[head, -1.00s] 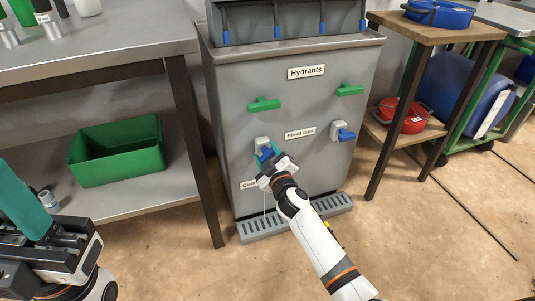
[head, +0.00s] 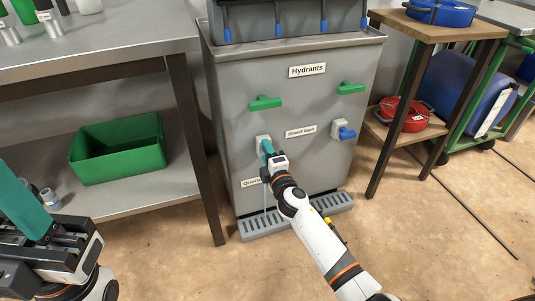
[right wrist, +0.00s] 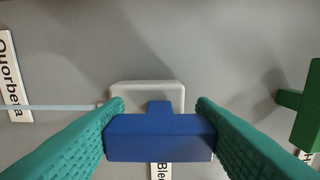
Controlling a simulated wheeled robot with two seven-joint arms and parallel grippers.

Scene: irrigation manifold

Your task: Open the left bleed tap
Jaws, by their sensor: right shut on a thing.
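The left bleed tap has a pale square base (right wrist: 170,88) and a blue bar handle (right wrist: 160,137), seen close up in the right wrist view. My right gripper (head: 267,147) is at this tap, its green fingers against the two ends of the handle. By the sideways labels in the wrist view, the handle stands upright on the panel. A thin pale line, like a stream, runs down from the tap (right wrist: 60,107). In the head view my gripper mostly hides the handle. The right bleed tap (head: 346,133) has its blue handle sideways. My left gripper (head: 25,200) is at the lower left; its opening is unclear.
Two green hydrant handles (head: 265,103) (head: 350,88) sit above the taps on the grey cabinet (head: 235,125). A slotted drain tray (head: 300,215) lies at its foot. A steel bench (head: 110,45) with a green bin (head: 118,150) stands left; a wooden stand (head: 440,30) stands right.

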